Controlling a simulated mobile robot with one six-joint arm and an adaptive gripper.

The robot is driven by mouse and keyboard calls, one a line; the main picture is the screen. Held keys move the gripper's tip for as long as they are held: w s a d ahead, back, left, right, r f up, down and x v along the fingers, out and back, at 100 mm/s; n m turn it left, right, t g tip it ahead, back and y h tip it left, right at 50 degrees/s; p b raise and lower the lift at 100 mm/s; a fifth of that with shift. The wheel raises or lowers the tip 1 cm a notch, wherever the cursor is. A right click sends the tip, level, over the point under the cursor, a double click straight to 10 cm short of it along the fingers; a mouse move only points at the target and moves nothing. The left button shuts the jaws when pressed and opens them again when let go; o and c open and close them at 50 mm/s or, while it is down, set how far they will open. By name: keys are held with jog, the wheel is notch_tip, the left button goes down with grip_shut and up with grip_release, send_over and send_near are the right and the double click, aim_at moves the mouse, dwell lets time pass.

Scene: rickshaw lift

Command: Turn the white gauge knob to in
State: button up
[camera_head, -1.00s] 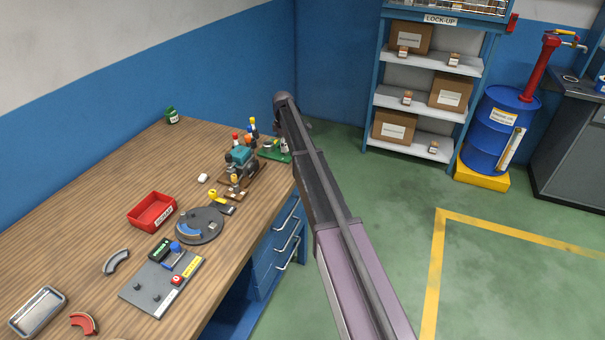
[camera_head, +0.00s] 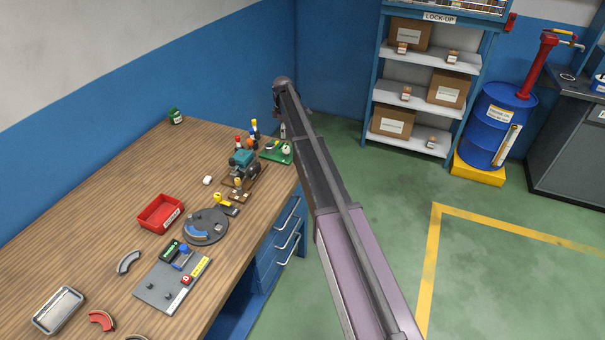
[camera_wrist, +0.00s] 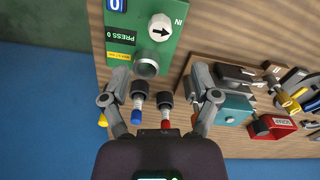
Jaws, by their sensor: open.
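The white gauge knob (camera_wrist: 161,28) shows in the wrist view on a green panel (camera_wrist: 178,50). Its black arrow points right in the picture, and the word "IN" stands at its upper right. In the head view the green panel (camera_head: 272,155) lies at the far right corner of the workbench, with a small white round part (camera_head: 287,149) on it. My gripper (camera_wrist: 162,88) is open in the wrist view, its fingers apart and empty, below the knob in the picture. A grey round part (camera_wrist: 147,66) of the panel lies between the gripper and the knob.
Screwdrivers with dark, blue and red parts (camera_wrist: 138,100) stand close to my fingers. A teal machine (camera_head: 242,160) stands next to the panel on the wooden workbench (camera_head: 110,190). A red bin (camera_head: 161,211) and a grey board (camera_head: 160,285) lie nearer. Open floor is to the right.

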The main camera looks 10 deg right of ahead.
jog(key=shift+r+p, duration=2.8)
jog(key=shift+r, duration=0.25)
jog(key=s+f+m+b, duration=0.2)
jog(key=s+m, duration=0.2)
jog(key=s, duration=1.1)
jog(key=s+f+m+b, duration=0.2)
jog(key=s+m, duration=0.3)
jog(key=s, duration=1)
jog(key=shift+s, duration=0.35)
jog(key=s+m, duration=0.4)
jog(key=s, duration=1)
jog(key=shift+s+m, duration=0.4)
jog(key=c, duration=0.3)
